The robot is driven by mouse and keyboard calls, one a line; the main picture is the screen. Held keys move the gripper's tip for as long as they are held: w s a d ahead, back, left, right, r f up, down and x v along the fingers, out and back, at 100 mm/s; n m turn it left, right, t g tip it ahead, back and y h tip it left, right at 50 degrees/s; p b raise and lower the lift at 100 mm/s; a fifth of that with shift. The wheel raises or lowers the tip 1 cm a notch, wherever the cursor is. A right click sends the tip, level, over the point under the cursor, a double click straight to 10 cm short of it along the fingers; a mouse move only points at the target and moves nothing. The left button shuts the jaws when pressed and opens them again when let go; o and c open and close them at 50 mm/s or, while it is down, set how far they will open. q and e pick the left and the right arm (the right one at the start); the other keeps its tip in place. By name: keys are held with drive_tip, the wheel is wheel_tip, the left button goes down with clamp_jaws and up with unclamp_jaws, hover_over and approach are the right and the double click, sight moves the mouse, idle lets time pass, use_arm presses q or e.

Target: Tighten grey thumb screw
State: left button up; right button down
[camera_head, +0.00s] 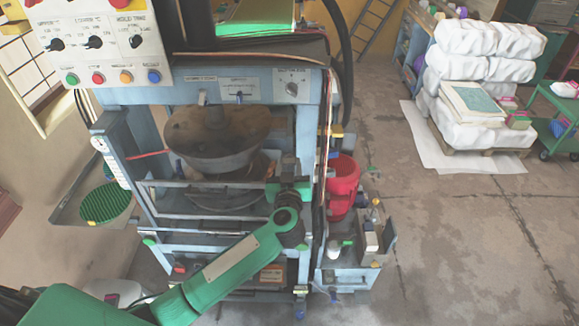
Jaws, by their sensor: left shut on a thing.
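My green left arm comes in from the lower left and reaches up to the front of the blue-grey press (215,88). My left gripper (273,188) is at the right end of the press's grey horizontal bar (208,184), in front of the right post. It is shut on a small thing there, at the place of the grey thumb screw. The screw itself is hidden by the gripper and wrist, so its turn and seating cannot be seen. My right gripper is not in view.
A dark round bowl-like part (215,150) hangs inside the press. A control panel (98,45) overhangs the upper left. A red bucket (343,185) and a small bottle caddy (362,255) stand close on the right. White sacks (480,65) stand farther back; the right-hand floor is open.

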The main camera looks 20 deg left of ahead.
use_arm(q)
drive_tip(key=shift+f+m, duration=0.1)
drive_tip(key=shift+m, duration=0.4)
drive_tip(key=o, duration=1)
drive_tip(key=shift+s, duration=0.1)
drive_tip(key=b+v, duration=0.4)
drive_tip(key=v, duration=0.9)
drive_tip(key=shift+s+d, duration=0.1)
drive_tip(key=shift+s, duration=0.25)
